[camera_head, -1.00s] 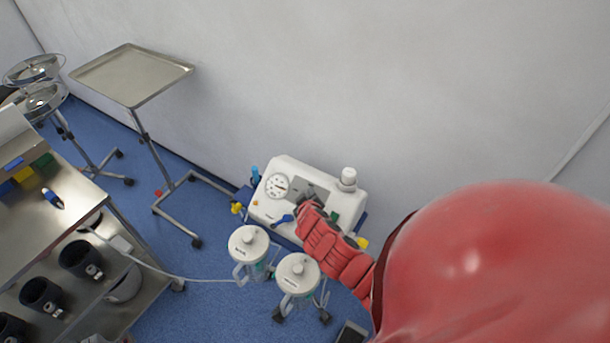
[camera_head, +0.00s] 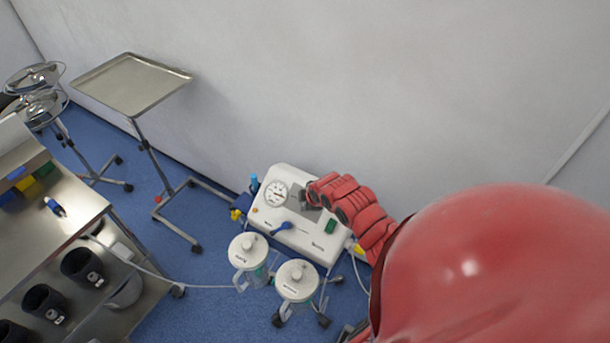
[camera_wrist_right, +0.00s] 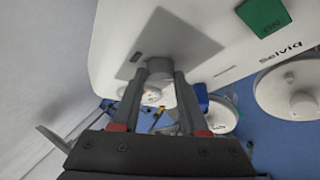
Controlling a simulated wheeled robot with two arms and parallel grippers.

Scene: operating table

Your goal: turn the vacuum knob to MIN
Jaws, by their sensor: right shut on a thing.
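The white suction unit (camera_head: 287,240) stands on the floor against the wall, with a round gauge (camera_head: 276,193) and a blue lever (camera_head: 282,227) on its panel. My right gripper (camera_head: 307,200) is at the upper middle of the panel and covers the vacuum knob in the head view. In the right wrist view the gripper (camera_wrist_right: 160,85) is shut on the grey round vacuum knob (camera_wrist_right: 160,68), one finger on each side. The MIN mark and the knob's pointer cannot be read. My left gripper is not in view.
A green switch (camera_head: 330,226) is right of the gripper on the panel. Two lidded canisters (camera_head: 248,249) stand in front of the unit. A steel tray stand (camera_head: 130,85) and a steel cart (camera_head: 75,230) are at left.

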